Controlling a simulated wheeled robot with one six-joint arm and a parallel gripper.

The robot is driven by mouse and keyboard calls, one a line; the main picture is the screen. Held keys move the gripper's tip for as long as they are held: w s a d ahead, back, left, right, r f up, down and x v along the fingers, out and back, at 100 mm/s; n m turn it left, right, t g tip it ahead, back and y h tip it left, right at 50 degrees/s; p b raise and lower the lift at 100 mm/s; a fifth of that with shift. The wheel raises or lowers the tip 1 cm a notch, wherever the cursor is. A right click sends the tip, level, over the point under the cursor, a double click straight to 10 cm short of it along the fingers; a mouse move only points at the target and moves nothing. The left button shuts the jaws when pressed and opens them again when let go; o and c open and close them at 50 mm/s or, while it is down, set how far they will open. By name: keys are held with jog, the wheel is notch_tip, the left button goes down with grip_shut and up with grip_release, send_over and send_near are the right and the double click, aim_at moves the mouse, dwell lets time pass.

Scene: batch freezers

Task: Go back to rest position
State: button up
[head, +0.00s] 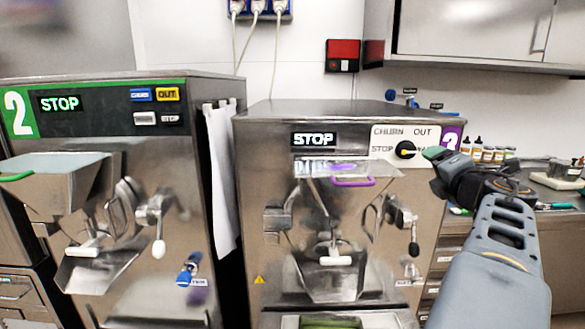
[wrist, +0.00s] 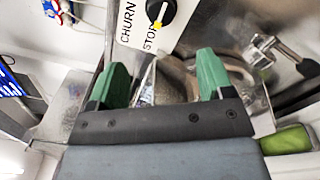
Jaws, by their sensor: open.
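My gripper (head: 436,154) is at the right freezer's control panel, just right of the black knob (head: 405,150). In the wrist view its two green fingers (wrist: 161,78) are spread wide with nothing gripped between them. The knob (wrist: 160,11) shows beyond the fingertips, apart from them, its yellow pointer toward the word STOP. The right freezer's display (head: 314,139) reads STOP. My arm reaches up from the lower right of the head view.
Freezer 2 (head: 60,130) stands at left, its display also reading STOP. A white cloth (head: 220,175) hangs between the machines. The right freezer has a purple-handled lid (head: 352,182) and levers in front. A counter with small bottles (head: 490,154) lies behind my arm.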

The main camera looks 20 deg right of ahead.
jog(key=s+d+f+m+g+h, duration=0.6)
jog(key=f+m+g+h, duration=0.15)
jog(key=m, duration=0.95)
jog(key=w+a+f+m+g+y+p, duration=0.1)
jog(key=w+a+f+m+g+y, duration=0.1)
jog(key=a+f+m+g+y, duration=0.45)
jog(key=a+f+n+y+p, duration=0.1)
jog(key=a+f+y, duration=0.3)
jog(key=a, duration=1.3)
jog(key=a+f+n+t+y+p, duration=0.1)
jog(key=a+f, duration=0.7)
jog(key=a, duration=0.9)
jog(key=n+y+p, duration=0.1)
jog(key=n+y, duration=0.1)
jog(key=y, duration=0.1)
jog(key=shift+s+a+f, duration=0.25)
jog(key=shift+a+f, duration=0.1)
jog(key=shift+a, duration=0.05)
